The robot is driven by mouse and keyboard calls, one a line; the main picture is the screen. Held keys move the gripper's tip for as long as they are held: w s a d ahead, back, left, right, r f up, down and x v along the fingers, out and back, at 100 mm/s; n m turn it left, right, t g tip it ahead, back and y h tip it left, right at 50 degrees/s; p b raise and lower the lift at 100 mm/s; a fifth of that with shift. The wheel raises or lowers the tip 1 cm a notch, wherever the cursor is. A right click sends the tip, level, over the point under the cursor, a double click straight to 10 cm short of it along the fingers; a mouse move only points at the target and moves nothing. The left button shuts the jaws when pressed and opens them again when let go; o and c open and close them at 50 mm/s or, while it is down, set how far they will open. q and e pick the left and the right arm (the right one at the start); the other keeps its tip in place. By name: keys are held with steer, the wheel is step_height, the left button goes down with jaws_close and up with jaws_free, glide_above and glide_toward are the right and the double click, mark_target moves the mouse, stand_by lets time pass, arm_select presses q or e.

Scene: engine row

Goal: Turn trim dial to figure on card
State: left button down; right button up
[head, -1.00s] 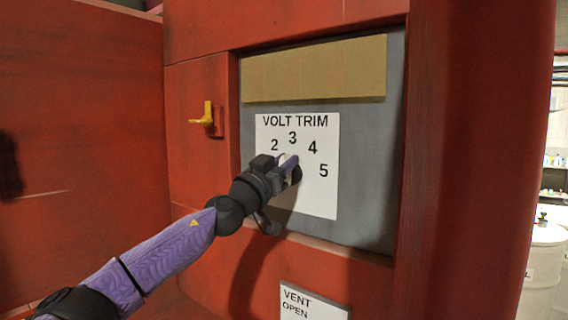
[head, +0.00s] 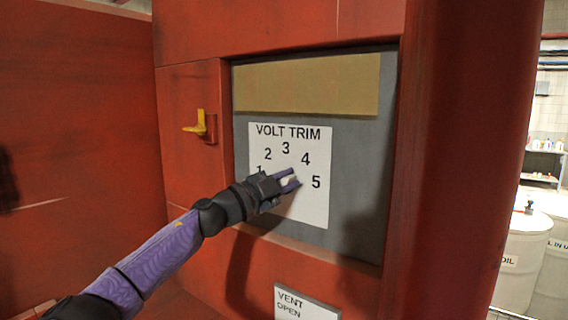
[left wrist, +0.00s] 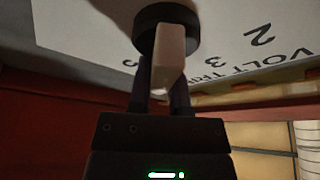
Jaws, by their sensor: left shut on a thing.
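The trim dial shows in the left wrist view as a dark round base with a pale bar-shaped grip (left wrist: 171,58). In the head view it is mostly hidden by my left gripper (head: 291,181). That gripper is shut on the pale grip, one finger on each side. The dial is on a white VOLT TRIM plate (head: 310,209) with figures 1 to 5 in an arc; the 1 is partly covered by my wrist. I cannot tell which figure the dial points to. No separate card with a figure is readable. My right gripper is out of view.
The plate is on a grey panel (head: 353,180) recessed in a red housing, with a blank tan strip (head: 305,84) above. A yellow lever (head: 199,123) is at left, a VENT OPEN label (head: 303,303) below. A red column (head: 452,160) stands at right, with white drums (head: 520,262) beyond.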

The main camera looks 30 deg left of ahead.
arm_select(q)
steer(key=m+p, duration=0.1)
steer(key=m+g+p, duration=0.1)
steer(key=m, duration=0.1)
steer(key=shift+d+f+p, duration=0.15)
steer(key=shift+f+p, duration=0.05)
steer(key=shift+p, duration=0.1)
steer(key=shift+f+m+g+p, duration=0.35)
steer(key=shift+m+p, duration=0.35)
steer(key=shift+m, duration=0.3)
steer(key=c, duration=0.6)
jaws_free()
steer(key=shift+o, duration=0.2)
